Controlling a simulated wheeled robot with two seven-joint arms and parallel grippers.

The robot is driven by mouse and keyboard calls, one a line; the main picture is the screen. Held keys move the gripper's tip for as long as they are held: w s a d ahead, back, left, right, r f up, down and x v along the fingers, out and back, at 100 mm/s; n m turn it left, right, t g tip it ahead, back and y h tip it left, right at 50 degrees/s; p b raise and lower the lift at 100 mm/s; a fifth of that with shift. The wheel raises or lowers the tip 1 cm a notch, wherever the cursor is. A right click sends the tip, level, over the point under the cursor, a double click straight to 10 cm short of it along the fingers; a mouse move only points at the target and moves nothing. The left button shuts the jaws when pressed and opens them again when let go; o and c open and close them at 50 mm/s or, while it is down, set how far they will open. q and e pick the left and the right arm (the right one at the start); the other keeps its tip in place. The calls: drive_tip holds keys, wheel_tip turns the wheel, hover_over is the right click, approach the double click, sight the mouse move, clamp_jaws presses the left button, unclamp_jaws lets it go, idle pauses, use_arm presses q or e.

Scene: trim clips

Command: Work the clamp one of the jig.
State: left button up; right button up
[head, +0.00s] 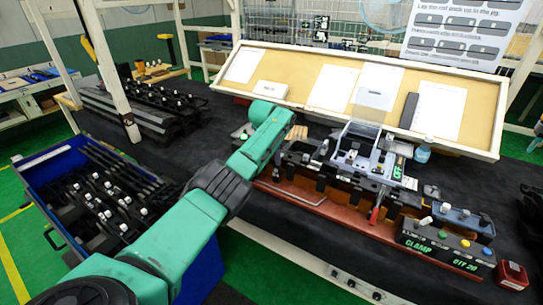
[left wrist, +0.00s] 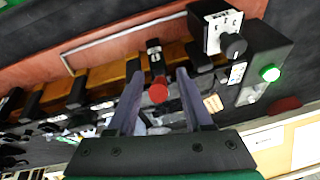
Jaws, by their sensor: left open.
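The jig (head: 345,207) is a long reddish-brown base with dark clamps and supports along it. My left gripper (left wrist: 159,74) is open, with one finger on each side of the red knob and a visible gap to each. No contact shows. In the head view my left arm reaches over the jig's left end and hides most of the gripper and this clamp. Another red handle (head: 375,214) stands at the jig's right part. My right gripper is not in view.
A tilted board with papers (head: 300,98) stands behind. A blue bin (head: 50,168) of dark parts is at left.

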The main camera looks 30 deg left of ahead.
use_arm(q)
drive_tip(key=shift+s+d+r, duration=0.1)
drive_tip(key=shift+d+r, duration=0.05)
drive_tip(key=shift+r, duration=0.2)
drive_tip(key=a+b+v, duration=0.1)
drive_tip(key=b+v, duration=0.1)
drive_tip(key=v, duration=1.1)
drive_tip(key=shift+s+d+r+b, duration=0.3)
drive_tip(key=shift+d+r, duration=0.05)
drive_tip(key=shift+d, duration=0.1)
drive_tip(key=shift+f, duration=0.1)
